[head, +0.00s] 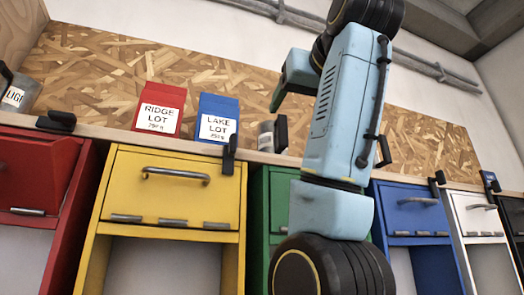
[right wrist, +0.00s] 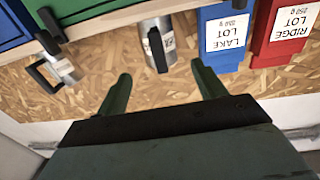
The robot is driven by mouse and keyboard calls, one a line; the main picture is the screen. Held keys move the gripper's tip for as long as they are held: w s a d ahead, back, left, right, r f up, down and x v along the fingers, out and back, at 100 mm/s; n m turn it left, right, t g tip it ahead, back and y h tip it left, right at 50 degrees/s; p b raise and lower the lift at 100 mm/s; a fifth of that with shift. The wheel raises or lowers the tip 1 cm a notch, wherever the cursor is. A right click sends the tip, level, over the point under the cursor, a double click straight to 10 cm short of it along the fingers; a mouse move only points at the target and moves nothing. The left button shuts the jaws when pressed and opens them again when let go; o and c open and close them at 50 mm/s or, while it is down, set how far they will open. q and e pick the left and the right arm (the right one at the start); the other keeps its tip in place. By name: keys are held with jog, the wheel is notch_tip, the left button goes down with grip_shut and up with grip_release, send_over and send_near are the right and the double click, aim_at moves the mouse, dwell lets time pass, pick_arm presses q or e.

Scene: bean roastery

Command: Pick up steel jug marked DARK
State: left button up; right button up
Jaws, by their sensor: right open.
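Two steel jugs with black handles show in the right wrist view, upside down in the picture. One steel jug (right wrist: 157,38) stands beside the blue bag, its label mostly covered by its handle. The other steel jug (right wrist: 66,68) is farther left; its label is too small to read surely, so I cannot tell which is DARK. A third steel jug (head: 14,97), label starting "LIG", is at far left. My right gripper (right wrist: 160,72) is open and empty, its fingers short of the nearer jug.
A red RIDGE LOT bag (head: 160,109) and a blue LAKE LOT bag (head: 217,118) stand on the shelf against the chipboard (head: 105,65). Yellow (head: 165,190), red, green, blue and white bins hang below. Black clips sit on the shelf edge.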

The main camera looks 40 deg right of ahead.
aim_at(284, 132)
jog(key=p+x, duration=0.1)
jog(key=x, duration=0.1)
jog(key=p+x, duration=0.1)
jog(key=x, duration=0.1)
jog(key=shift+w+d+r, duration=0.1)
jog(key=shift+w+d, duration=0.1)
jog(key=shift+d, duration=0.15)
jog(key=p+x, duration=0.1)
jog(key=x, duration=0.2)
jog(key=shift+w+a, duration=0.1)
jog(key=shift+w, duration=0.05)
jog(key=p+x, duration=0.2)
jog(key=x, duration=0.1)
jog(key=shift+w+d, duration=0.4)
jog(key=shift+w, duration=0.25)
pick_arm(q)
notch_tip(284, 132, up, 6)
jog(key=s, duration=0.1)
jog(key=shift+s, duration=0.15)
pick_arm(e)
jog(key=shift+s, duration=0.15)
grip_shut()
